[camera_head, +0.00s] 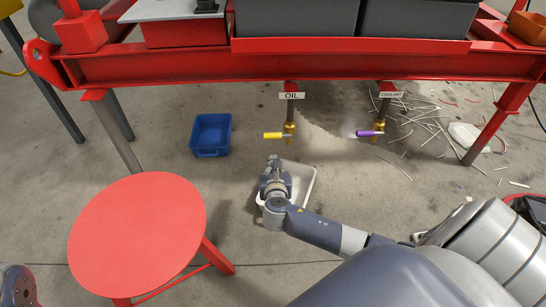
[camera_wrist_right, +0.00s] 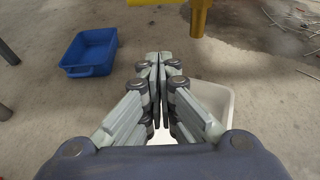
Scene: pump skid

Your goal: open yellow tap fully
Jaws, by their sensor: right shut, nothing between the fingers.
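The yellow tap handle (camera_head: 273,135) sticks out to the left, across the brass valve (camera_head: 289,131) under the OIL sign. In the right wrist view the yellow handle (camera_wrist_right: 150,2) and the brass spout (camera_wrist_right: 199,20) show at the top edge, cut off by the frame. My right gripper (camera_head: 273,159) is below the handle in the head view, apart from it. In the right wrist view its fingers (camera_wrist_right: 158,60) are together with nothing between them. My left gripper is not in view.
A purple-handled tap (camera_head: 369,133) hangs at right under the COOLANT sign. A white tray (camera_head: 304,183) lies on the floor, partly behind my right gripper. A blue bin (camera_head: 211,135) stands left, a red stool (camera_head: 138,232) nearer. The red skid beam (camera_head: 200,68) runs above the taps.

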